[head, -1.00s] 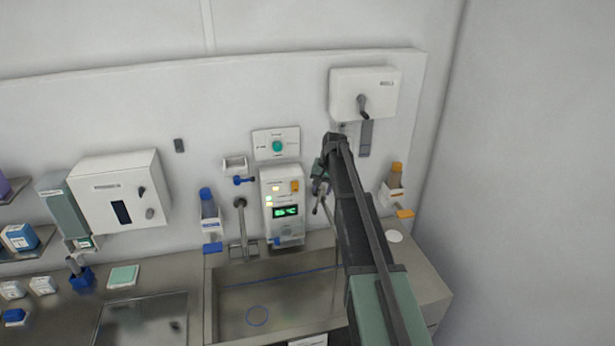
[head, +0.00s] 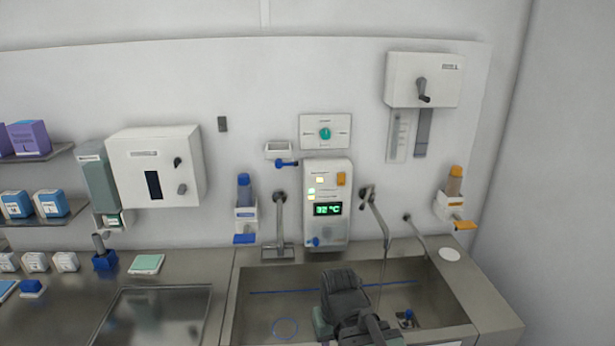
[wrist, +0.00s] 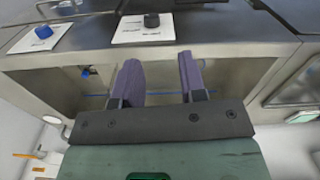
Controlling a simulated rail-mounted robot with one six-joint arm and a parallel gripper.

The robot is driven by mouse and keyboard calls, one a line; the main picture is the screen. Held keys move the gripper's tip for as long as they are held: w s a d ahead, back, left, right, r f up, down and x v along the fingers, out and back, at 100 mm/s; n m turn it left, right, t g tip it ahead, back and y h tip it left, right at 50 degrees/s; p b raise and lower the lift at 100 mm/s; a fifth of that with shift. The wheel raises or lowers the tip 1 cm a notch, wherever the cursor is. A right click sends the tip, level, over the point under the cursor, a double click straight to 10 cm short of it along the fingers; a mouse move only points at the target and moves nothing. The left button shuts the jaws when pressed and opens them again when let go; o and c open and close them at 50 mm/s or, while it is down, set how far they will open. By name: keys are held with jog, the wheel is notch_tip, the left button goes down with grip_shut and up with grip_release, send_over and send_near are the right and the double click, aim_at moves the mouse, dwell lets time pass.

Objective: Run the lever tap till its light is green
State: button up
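The taps stand behind the steel sink (head: 240,310); I cannot tell for sure which is the lever tap. A grey tap (head: 376,215) at the right has a bent arm, and a thin line, perhaps running water, hangs below it. A second tap (head: 280,225) with a wide foot is at the left. Between them a white panel (head: 340,228) reads 32 °C in green (head: 328,209), with pale yellow and green lights (head: 312,191) and an orange one. My gripper (wrist: 160,72) is open and empty in the wrist view; my dark wrist covers part of the sink in the head view.
A blue-topped bottle (head: 244,190) and an orange-topped bottle (head: 454,182) hang in wall holders. A white box with a crank (head: 400,75) is at upper right. In the wrist view, two white cards (wrist: 128,36) bear a blue and a dark piece.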

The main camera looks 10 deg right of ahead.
aim_at(367, 198)
dwell(0.4)
